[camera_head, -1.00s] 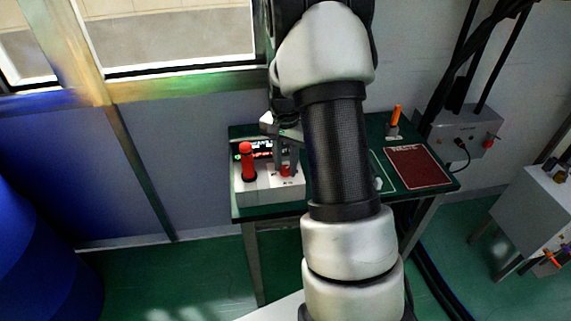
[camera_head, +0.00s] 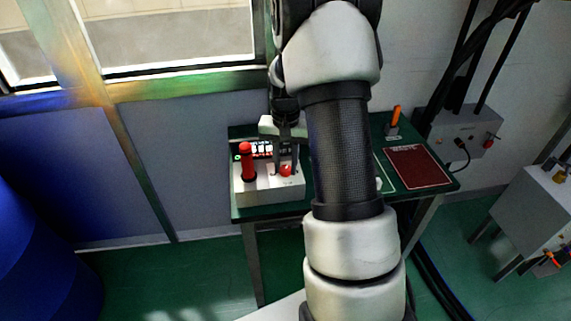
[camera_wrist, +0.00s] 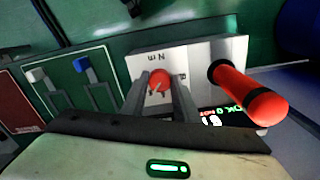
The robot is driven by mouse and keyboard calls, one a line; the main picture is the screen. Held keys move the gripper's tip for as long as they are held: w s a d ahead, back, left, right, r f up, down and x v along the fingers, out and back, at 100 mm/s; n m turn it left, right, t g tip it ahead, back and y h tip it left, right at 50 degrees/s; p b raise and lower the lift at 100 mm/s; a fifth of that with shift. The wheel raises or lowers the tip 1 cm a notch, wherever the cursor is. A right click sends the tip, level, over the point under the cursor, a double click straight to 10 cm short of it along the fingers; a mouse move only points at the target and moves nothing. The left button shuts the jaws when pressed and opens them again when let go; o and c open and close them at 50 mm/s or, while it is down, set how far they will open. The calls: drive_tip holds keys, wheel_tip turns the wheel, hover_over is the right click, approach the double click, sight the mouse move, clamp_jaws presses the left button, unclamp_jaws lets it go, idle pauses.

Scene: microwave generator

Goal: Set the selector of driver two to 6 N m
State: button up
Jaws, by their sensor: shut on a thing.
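A grey-white box (camera_head: 268,195) stands on the green table, with a dark display along its back. A red knob (camera_head: 286,169) sits on the right part of its top; it also shows in the wrist view (camera_wrist: 159,79) with a pale pointer line and "N m" printed beside it. A red-handled driver (camera_head: 246,160) stands upright at the left of the box; it is large in the wrist view (camera_wrist: 250,95). My gripper (camera_head: 284,168) points down at the knob, its fingers shut on it. The display is partly hidden by my gripper, and the setting cannot be read.
The green table (camera_head: 240,211) carries a dark red mat (camera_head: 418,167) and an orange-handled tool (camera_head: 395,116) at the right. Blue and white pieces show left of the box in the wrist view. My arm hides the table's middle. A wall stands close behind.

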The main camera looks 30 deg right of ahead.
sight(285, 169)
drive_tip(key=shift+r, duration=0.1)
drive_tip(key=o, duration=1.1)
drive_tip(key=shift+c, duration=0.2)
wheel_tip(285, 169, up, 17)
drive_tip(key=p, duration=0.2)
drive_tip(key=shift+r, duration=0.2)
